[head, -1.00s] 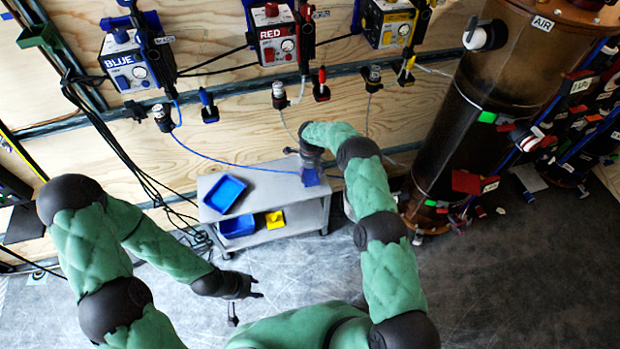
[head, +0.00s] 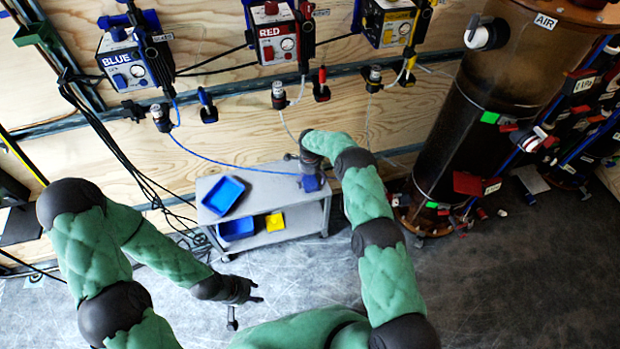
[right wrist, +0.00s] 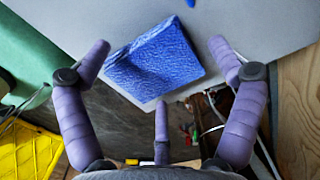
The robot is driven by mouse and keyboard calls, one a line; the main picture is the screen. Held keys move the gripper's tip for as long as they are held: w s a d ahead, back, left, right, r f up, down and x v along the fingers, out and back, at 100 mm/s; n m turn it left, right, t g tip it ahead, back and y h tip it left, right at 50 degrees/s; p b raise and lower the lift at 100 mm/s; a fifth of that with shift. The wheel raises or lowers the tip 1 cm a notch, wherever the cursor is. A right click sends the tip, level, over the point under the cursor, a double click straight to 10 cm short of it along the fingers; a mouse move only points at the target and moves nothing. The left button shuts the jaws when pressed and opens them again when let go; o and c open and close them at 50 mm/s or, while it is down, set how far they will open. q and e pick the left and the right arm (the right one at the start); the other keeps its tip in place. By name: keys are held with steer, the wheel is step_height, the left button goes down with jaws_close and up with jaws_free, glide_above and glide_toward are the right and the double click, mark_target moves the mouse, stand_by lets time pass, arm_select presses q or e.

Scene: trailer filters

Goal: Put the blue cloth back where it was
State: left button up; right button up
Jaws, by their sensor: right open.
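The blue cloth (head: 312,183) lies at the right end of the grey cart's top (head: 264,184). My right gripper (head: 309,168) is over the cloth. In the right wrist view its purple fingers (right wrist: 160,72) are spread around the cloth, with nothing held; whether they touch it is unclear. My left gripper (head: 252,290) is low above the floor in front of the cart, its fingers apart and empty.
A blue tray (head: 222,195) sits on the cart's top left. A blue bin (head: 236,229) and a yellow item (head: 275,222) are on the lower shelf. A large brown cylinder (head: 475,125) stands to the right.

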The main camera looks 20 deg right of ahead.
mark_target(310, 179)
step_height(310, 179, up, 12)
steer(key=p, duration=0.5)
steer(key=s+a+f+n+y, duration=0.2)
steer(key=s+a+f+n, duration=0.15)
steer(key=s, duration=0.55)
steer(key=s+a+f+n+y, duration=0.1)
steer(key=s+a+f+n, duration=0.3)
steer(key=s, duration=0.4)
steer(key=s+a+r+n, duration=0.1)
steer(key=s+n, duration=0.3)
steer(key=s, duration=0.7)
steer(key=s+a+r+n+y, duration=0.1)
steer(key=s+r+n, duration=0.3)
steer(key=s, duration=0.8)
steer(key=shift+s+a+n, duration=0.1)
steer(key=shift+n, duration=0.15)
steer(key=shift+r+p, duration=0.75)
steer(key=shift+r, duration=0.25)
